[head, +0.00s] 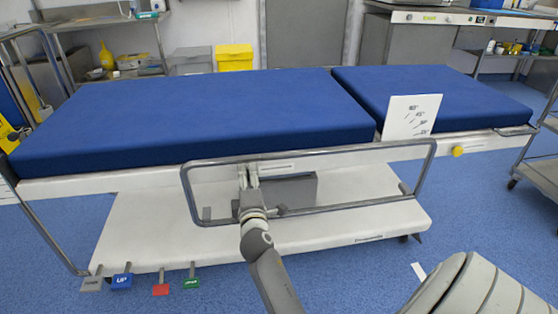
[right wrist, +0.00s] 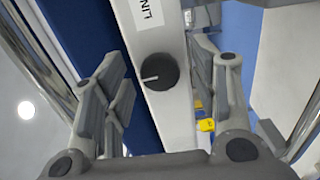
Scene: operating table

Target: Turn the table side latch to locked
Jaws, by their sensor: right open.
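A round dark knob (right wrist: 158,72) with a pale pointer line sits on the white side of the operating table in the right wrist view. It looks like the side latch; its line points left and slightly down in that view. A white label reading "LIN…" (right wrist: 147,12) is beside it, partly cut off. My right gripper (right wrist: 165,95) is open, its fingers on either side of the knob in the picture, with no contact visible. In the head view my right gripper (head: 247,172) is at the table's white side rail, and I cannot make out the knob there. My left gripper is not in view.
A metal side rail (head: 310,208) loops around my right gripper's forearm area. The blue-topped table (head: 190,120) carries a white card (head: 412,117) and a yellow knob (head: 458,151). Coloured foot pedals (head: 122,281) stand at the lower left.

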